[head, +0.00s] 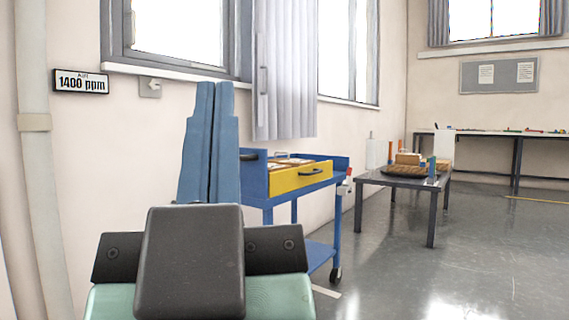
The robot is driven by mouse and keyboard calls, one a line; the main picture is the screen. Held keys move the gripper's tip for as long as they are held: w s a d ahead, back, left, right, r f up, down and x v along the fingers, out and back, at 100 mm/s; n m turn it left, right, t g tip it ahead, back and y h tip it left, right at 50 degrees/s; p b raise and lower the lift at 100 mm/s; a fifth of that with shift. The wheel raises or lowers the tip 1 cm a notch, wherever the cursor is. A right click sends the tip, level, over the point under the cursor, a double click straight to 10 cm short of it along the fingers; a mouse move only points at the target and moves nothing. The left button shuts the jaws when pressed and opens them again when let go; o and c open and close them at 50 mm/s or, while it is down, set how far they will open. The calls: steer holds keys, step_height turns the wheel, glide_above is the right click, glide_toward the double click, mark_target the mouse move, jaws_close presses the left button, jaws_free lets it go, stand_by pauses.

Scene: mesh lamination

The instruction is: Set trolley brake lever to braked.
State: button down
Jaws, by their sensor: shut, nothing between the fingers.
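The blue trolley (325,220) with a yellow drawer front (301,178) stands along the wall, right of my gripper in the picture. A small red and white part (347,184) sits on its right end below the top; I cannot tell whether this is the brake lever or how it is set. A dark caster (336,274) shows at the front right leg. My gripper (214,86) is at the centre left, its two blue fingers together and empty. It looks apart from the trolley and hides part of its left side.
A dark low table (400,181) with a black tray and wooden blocks stands right of the trolley. A long bench (490,136) runs along the back wall. Grey floor (470,250) is clear at the right. A curtain (285,70) hangs behind the trolley.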

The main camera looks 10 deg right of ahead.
step_height(320, 180, up, 24)
steer(key=p, duration=2.1)
